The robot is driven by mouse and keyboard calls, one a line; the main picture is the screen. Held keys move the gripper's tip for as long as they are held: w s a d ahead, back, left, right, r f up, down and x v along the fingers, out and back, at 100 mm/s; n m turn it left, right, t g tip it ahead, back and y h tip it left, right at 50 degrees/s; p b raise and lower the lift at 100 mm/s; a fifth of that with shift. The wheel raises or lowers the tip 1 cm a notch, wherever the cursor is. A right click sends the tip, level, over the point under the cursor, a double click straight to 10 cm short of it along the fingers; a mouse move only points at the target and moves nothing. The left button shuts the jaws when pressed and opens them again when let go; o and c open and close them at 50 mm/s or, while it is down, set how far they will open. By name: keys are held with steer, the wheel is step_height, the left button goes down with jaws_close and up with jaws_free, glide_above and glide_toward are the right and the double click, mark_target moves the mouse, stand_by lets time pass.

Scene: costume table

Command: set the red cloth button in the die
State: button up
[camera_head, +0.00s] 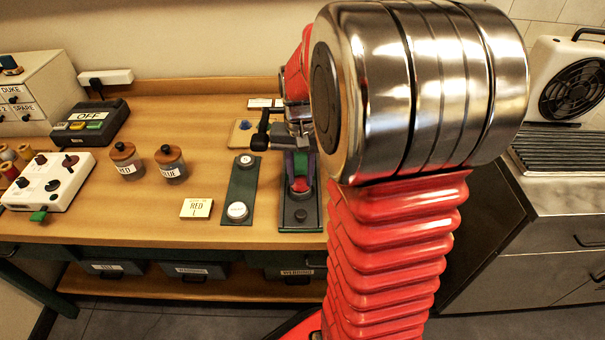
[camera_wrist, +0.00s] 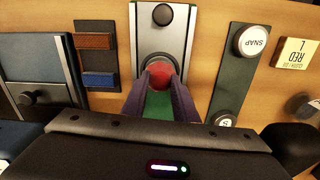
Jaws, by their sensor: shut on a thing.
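The red cloth button (camera_wrist: 160,68) is a small red dome between the fingertips of my gripper (camera_wrist: 160,79). My gripper is shut on it; in the head view the gripper (camera_head: 300,180) points down, with the red button (camera_head: 300,185) low between its fingers. The die is a narrow dark-edged plate (camera_head: 302,225) with a metal face and a dark knob at its near end. In the wrist view the die (camera_wrist: 178,36) has a round metal ring just behind the button. The button overlaps that ring; I cannot tell whether it touches. My fingers hide the rest of the socket.
A green board (camera_head: 241,183) with two round pieces, one marked SNAP, stands close beside the die. A card marked RED L (camera_head: 196,208) lies left of it. Two jars (camera_head: 125,160) and a control box (camera_head: 90,120) stand farther left. A dark strip (camera_wrist: 97,60) holds red and blue blocks.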

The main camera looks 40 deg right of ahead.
mark_target(301, 178)
steer(key=shift+f, duration=0.45)
stand_by(0.3)
steer(key=o, duration=0.8)
steer(key=shift+c, duration=0.2)
steer(key=shift+r, duration=0.15)
step_height(301, 178, up, 11)
stand_by(0.9)
stand_by(0.9)
